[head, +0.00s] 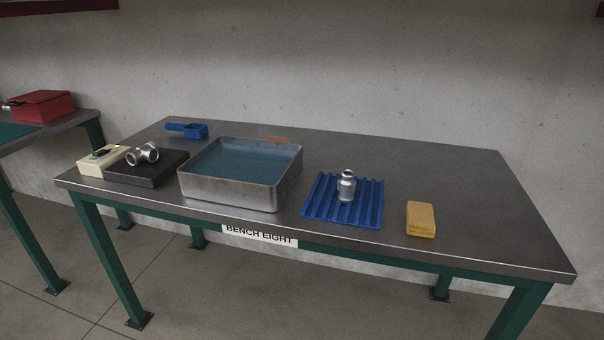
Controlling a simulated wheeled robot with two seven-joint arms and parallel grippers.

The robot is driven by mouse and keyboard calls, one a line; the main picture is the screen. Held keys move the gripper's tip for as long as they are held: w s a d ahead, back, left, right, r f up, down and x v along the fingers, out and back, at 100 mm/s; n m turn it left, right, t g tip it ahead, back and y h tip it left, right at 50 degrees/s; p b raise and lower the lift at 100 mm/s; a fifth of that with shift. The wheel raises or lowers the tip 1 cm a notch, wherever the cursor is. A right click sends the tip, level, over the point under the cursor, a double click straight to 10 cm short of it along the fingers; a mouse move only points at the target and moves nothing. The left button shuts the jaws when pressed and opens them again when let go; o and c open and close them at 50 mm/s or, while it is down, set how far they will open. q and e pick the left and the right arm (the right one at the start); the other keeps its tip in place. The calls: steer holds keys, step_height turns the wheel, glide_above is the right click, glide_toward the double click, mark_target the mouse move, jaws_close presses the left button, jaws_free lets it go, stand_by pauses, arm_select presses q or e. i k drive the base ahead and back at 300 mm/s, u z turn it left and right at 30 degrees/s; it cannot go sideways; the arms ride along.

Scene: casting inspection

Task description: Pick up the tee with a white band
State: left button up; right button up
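A grey metal pipe fitting shaped like a tee (143,155) lies on the black plate (160,172) of a scale-like device at the left of the bench. A second metal fitting (346,187) stands upright on a blue ribbed rack (318,205) right of the middle. Both are small here, and I cannot tell for sure whether either carries a white band. Neither of my grippers is in view.
The steel bench (450,190) also holds a metal tub (230,194) of blue liquid, a blue scoop-like item (190,130) behind it, and a yellow sponge-like block (421,219). A red box (42,106) stands on another bench. The bench's right and back right are clear.

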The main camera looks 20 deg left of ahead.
mark_target(148, 152)
steer(key=u, duration=1.75)
steer(key=i, duration=0.3)
steer(key=u, duration=0.85)
steer(key=i, duration=0.8)
steer(key=u, duration=0.1)
